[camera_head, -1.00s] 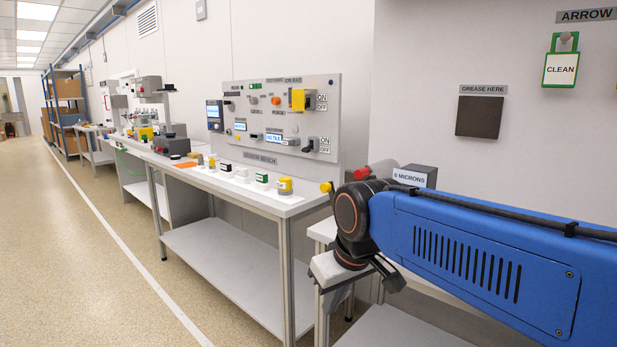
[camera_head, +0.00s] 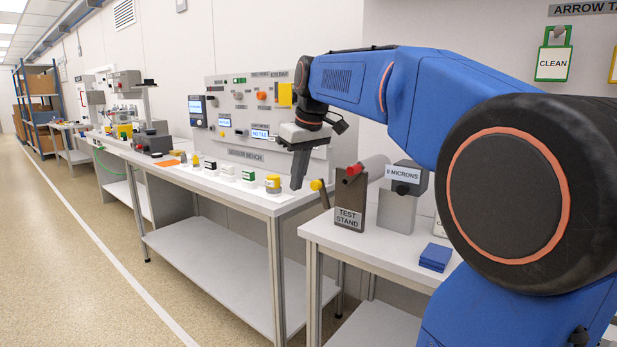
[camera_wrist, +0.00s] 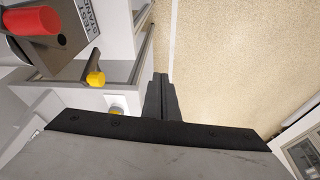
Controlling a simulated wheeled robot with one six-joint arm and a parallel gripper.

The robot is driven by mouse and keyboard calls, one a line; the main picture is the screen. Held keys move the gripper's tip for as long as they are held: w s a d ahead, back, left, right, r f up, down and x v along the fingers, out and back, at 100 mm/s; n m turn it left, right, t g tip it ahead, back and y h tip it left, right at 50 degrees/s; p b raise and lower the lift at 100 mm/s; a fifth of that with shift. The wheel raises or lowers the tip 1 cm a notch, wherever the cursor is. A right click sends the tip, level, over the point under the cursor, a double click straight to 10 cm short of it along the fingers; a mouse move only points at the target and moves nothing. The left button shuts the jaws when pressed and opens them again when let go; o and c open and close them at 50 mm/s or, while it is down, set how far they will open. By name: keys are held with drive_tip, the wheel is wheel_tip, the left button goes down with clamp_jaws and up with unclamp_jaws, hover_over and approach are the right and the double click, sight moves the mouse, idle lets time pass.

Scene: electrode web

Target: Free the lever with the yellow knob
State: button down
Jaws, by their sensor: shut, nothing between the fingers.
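The lever with the yellow knob is a short grey rod tipped by a yellow knob (camera_head: 316,185), beside the test stand (camera_head: 349,217) at the end of the right table. My gripper (camera_head: 296,186) points down, shut and empty, just left of the knob in the head view. In the wrist view its fingers (camera_wrist: 159,80) are together, to the right of the knob and apart from it. I cannot tell what holds the lever.
A red-ended cylinder (camera_head: 366,167) lies on top of the test stand; its red end is close in the wrist view (camera_wrist: 32,20). A "0 microns" gauge (camera_head: 403,176) and a blue block (camera_head: 436,257) stand right. The sensor bench (camera_head: 230,190) holds several small blocks; a yellow-topped pot (camera_head: 273,183) is nearest.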

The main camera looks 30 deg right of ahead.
wheel_tip(320, 180, up, 5)
drive_tip(key=n, duration=0.1)
hover_over(316, 181)
drive_tip(key=w+a, duration=0.2)
drive_tip(key=w, duration=0.1)
wheel_tip(316, 181, down, 9)
drive_tip(key=d, duration=0.1)
drive_tip(key=shift+s+n, duration=0.25)
drive_tip(key=shift+n, duration=0.05)
drive_tip(key=shift+d+r, duration=0.1)
drive_tip(key=shift+s+d+r+t+y, duration=0.25)
drive_tip(key=shift+s+t+y, duration=0.1)
drive_tip(key=shift+s+t, duration=0.25)
drive_tip(key=shift+s+d+r+t+y, duration=0.2)
drive_tip(key=shift+s+t+y, duration=0.2)
drive_tip(key=shift+s, duration=0.25)
drive_tip(key=shift+s+d, duration=0.15)
drive_tip(key=shift+s, duration=0.3)
